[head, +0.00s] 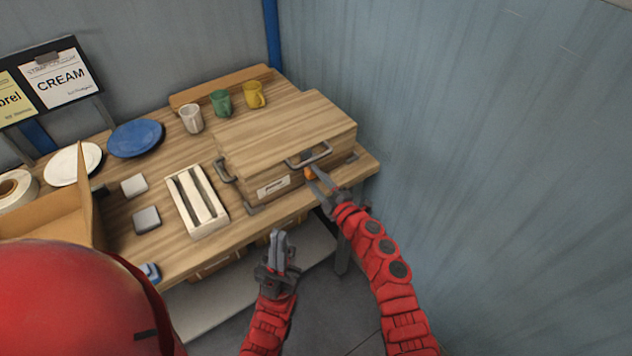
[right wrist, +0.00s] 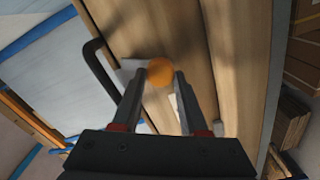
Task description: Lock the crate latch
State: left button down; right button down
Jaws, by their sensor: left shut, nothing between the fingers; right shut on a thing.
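The wooden crate (head: 285,130) sits closed at the right end of the table. Its front carries a dark handle (head: 322,153), a white label and a small orange latch knob (head: 309,173) below the handle. In the right wrist view the round orange knob (right wrist: 160,72) lies between the fingertips, against the wood. My right gripper (head: 314,176) is shut on this knob at the crate's front; its fingers hide part of the latch. My left gripper (head: 279,239) is shut and empty, in front of the table's edge, below and left of the crate, touching nothing.
A white tray with slots (head: 196,199) stands left of the crate. White (head: 191,119), green (head: 221,103) and yellow (head: 254,95) mugs stand behind it. Blue (head: 135,138) and white (head: 73,164) plates lie farther left. A blue-grey wall rises close on the right.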

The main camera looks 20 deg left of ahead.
jog(key=n+b, duration=0.1)
jog(key=n, duration=0.2)
jog(key=shift+f+b, duration=0.15)
jog(key=shift+b, duration=0.25)
jog(key=shift+n+b, duration=0.5)
jog(key=shift+n, duration=0.5)
jog(key=shift+c, duration=2.2)
grip_release()
